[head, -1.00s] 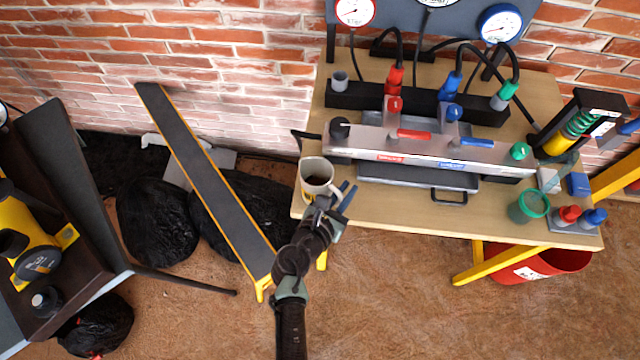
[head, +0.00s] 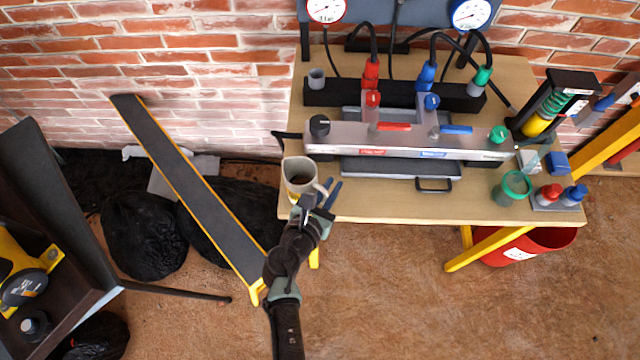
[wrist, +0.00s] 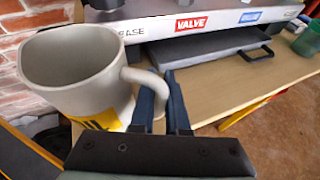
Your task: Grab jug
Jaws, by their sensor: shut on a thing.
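The jug (head: 297,176) is a pale grey mug-like vessel with a dark inside and a yellow patch low on its side. It is upright at the left front corner of the wooden table; I cannot tell whether its base touches the top. In the wrist view the jug (wrist: 75,70) fills the left side, its handle curving to the right. My gripper (wrist: 163,95) has its two dark blue fingers at the handle, shut on it. In the head view my gripper (head: 325,195) reaches the jug from the front.
A metal valve rig (head: 400,140) with red, blue and green fittings stands behind on the table (head: 400,205). A green cup (head: 512,188) is at the right. A sloping dark plank (head: 185,180) with yellow edges and black bags (head: 145,235) are left of the table.

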